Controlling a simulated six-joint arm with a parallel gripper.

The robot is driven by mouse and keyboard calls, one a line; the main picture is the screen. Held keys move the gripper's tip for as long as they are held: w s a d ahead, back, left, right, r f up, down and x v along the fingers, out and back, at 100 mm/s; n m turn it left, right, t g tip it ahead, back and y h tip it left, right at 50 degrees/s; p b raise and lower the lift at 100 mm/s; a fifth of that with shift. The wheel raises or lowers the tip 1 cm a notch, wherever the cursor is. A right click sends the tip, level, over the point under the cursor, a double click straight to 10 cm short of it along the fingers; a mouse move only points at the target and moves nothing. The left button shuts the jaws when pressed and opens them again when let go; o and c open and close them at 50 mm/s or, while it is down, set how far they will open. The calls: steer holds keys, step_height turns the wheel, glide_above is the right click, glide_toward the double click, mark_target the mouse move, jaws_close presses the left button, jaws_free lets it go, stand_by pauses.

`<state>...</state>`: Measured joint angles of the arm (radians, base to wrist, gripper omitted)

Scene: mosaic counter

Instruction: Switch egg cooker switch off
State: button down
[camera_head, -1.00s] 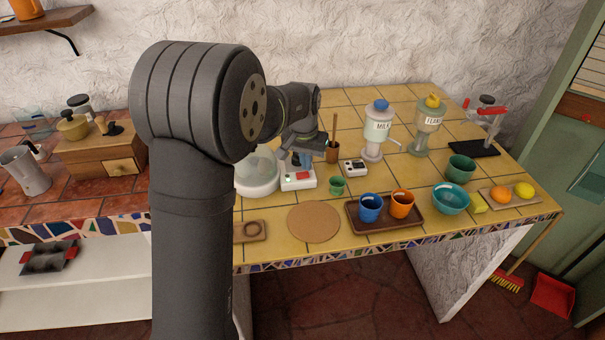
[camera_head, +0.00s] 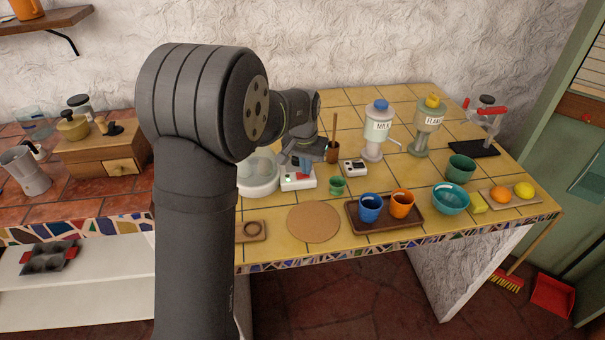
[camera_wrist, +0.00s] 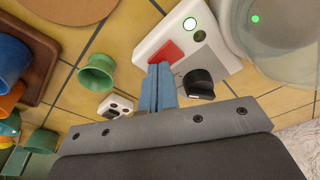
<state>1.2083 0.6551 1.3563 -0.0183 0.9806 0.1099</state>
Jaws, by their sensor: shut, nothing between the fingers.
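The egg cooker (camera_head: 257,180) is a white round base with a clear dome, beside my arm in the head view and at the top right in the wrist view (camera_wrist: 235,40). Next to it is a white control box (camera_head: 300,184) with a red switch (camera_wrist: 166,51), a lit green-white light (camera_wrist: 190,24) and a black knob (camera_wrist: 199,83) on a grey plate. My gripper (camera_wrist: 160,66) is shut and empty. Its blue fingertips are at the lower edge of the red switch; I cannot tell whether they touch it. The head view shows the gripper (camera_head: 303,164) over the box.
A small green cup (camera_head: 337,186) and a small white device (camera_head: 353,168) stand right of the box. A wooden pot with a stick (camera_head: 333,153) is behind. A brown tray (camera_head: 381,226) holds blue and orange cups. Bare yellow tiles lie between these things.

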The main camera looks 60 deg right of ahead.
step_height(320, 180, up, 7)
steer(key=shift+f, duration=0.1)
stand_by(0.8)
steer(key=shift+f, duration=3.45)
